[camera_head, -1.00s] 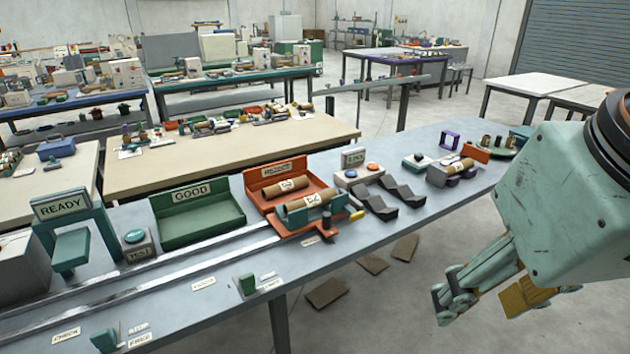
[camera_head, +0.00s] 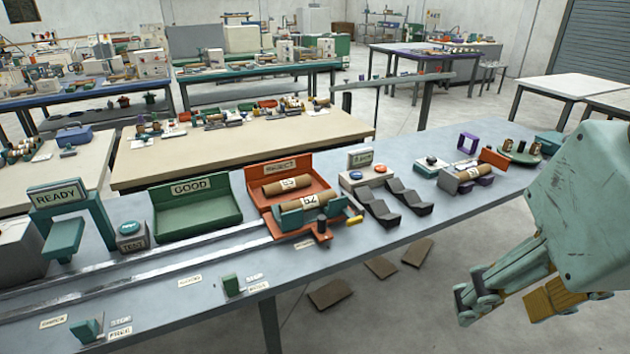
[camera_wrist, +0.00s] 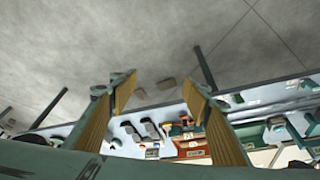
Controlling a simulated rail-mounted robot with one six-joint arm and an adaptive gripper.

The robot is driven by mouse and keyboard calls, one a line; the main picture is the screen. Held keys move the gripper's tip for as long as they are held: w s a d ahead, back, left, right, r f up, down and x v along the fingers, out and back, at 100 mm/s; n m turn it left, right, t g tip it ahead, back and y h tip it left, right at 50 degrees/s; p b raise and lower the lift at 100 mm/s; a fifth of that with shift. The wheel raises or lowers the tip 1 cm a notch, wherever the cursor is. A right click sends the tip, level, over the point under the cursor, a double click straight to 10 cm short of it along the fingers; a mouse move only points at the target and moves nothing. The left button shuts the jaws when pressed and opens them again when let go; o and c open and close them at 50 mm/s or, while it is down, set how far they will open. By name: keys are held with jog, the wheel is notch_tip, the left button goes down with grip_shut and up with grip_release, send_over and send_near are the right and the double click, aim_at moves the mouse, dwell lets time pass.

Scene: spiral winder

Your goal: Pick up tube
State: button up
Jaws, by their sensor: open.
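A brown cardboard tube (camera_head: 312,203) with a white label lies in a teal cradle on the orange carriage at the rail's right end. A second labelled tube (camera_head: 287,186) lies behind it in the orange REJECT tray (camera_head: 328,181). Another brown tube (camera_head: 470,172) lies on a grey and purple fixture farther right. My gripper (camera_head: 474,302) is at the lower right, beyond the bench's front edge and well apart from the tubes. In the wrist view my gripper (camera_wrist: 160,92) is open, with nothing between its fingers.
The green GOOD tray (camera_head: 197,212) stands left of the REJECT tray. Black angled rests (camera_head: 380,208) and a button box (camera_head: 365,175) stand to the right. A READY frame (camera_head: 57,196) and TEST button (camera_head: 131,236) are at the left. Brown sheets (camera_head: 330,293) lie on the floor.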

dwell(0.3)
jog(key=w+a+r+m+g+p, duration=0.15)
jog(key=w+r, duration=0.25)
jog(key=w, duration=0.5)
jog(key=w+a+r+m+t+p, duration=0.1)
jog(key=w+r+m+p, duration=0.15)
jog(key=w, duration=0.55)
jog(key=w+a+m+g+p, duration=0.1)
jog(key=w+a+p, duration=0.15)
jog(key=w, duration=0.75)
jog(key=w+a+m+g+p, duration=0.15)
jog(key=w+a, duration=0.25)
jog(key=w, duration=0.5)
jog(key=w+a+f+m+p, duration=0.15)
jog(key=w+a+f, duration=0.25)
jog(key=w, duration=0.4)
jog(key=w+a+f+m+p, duration=0.1)
jog(key=w+a+f+p, duration=0.25)
jog(key=w, duration=0.45)
jog(key=w+a+f+m+p, duration=0.1)
jog(key=w+a+f, duration=0.3)
jog(key=f, duration=0.4)
jog(key=w+a+f+m+g+p, duration=0.1)
jog(key=w+a+f+m, duration=0.1)
jog(key=w+a+f, duration=0.2)
jog(key=shift+w+a+f+m+p, duration=0.35)
jog(key=shift+w+f, duration=1.15)
jog(key=shift+f, duration=0.55)
